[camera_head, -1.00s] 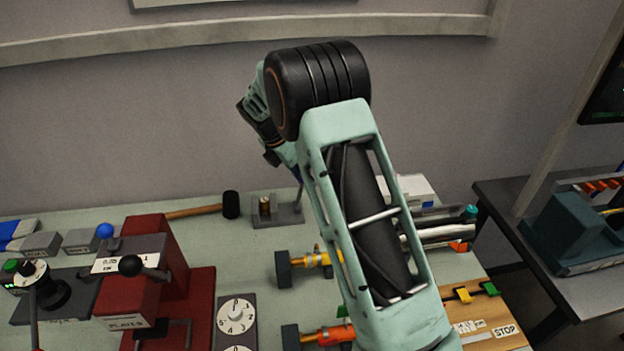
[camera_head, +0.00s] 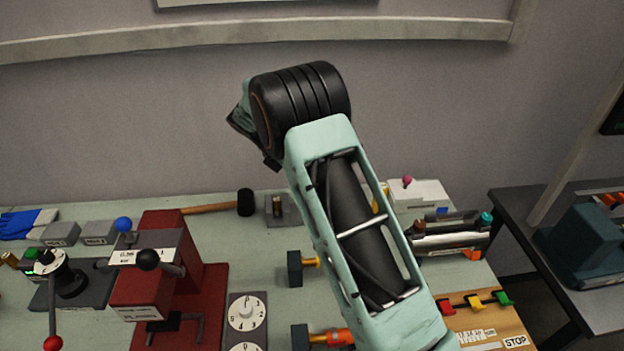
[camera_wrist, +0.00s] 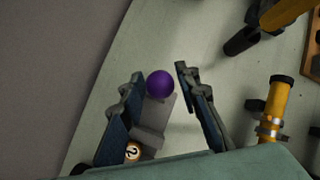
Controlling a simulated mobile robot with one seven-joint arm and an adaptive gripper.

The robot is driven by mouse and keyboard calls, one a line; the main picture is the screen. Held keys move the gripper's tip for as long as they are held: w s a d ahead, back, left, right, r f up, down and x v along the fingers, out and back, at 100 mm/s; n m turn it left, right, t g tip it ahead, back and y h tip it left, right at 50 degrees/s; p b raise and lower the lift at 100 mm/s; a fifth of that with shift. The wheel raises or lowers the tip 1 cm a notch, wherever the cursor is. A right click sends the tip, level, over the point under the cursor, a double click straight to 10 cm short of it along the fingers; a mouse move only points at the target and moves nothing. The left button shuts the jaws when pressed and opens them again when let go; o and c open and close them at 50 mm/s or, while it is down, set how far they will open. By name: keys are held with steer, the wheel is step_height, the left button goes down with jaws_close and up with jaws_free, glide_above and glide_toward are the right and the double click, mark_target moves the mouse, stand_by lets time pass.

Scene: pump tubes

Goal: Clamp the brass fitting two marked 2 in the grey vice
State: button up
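The grey vice (camera_wrist: 150,118) lies between my finger lines in the wrist view, with a purple ball knob (camera_wrist: 160,84) at its far end. The brass fitting two (camera_wrist: 133,152), its end marked 2, sits at the vice's near end, close beside my left finger. My gripper (camera_wrist: 160,72) is open, its fingers on either side of the knob, with no clear contact. In the head view the vice (camera_head: 290,217) and the brass fitting (camera_head: 278,203) stand at the back of the bench. My arm hides the knob there, and the fingertips cannot be made out.
A mallet (camera_head: 245,202) lies left of the vice. A red press (camera_head: 160,270) with ball levers stands further left. Dark-ended yellow (camera_head: 310,262) and orange (camera_head: 335,337) tubes lie in front. A white box (camera_head: 420,194) is at the right. The wall is close behind.

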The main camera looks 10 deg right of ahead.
steer(key=shift+o, duration=0.8)
steer(key=v, duration=1.2)
steer(key=shift+d, duration=0.15)
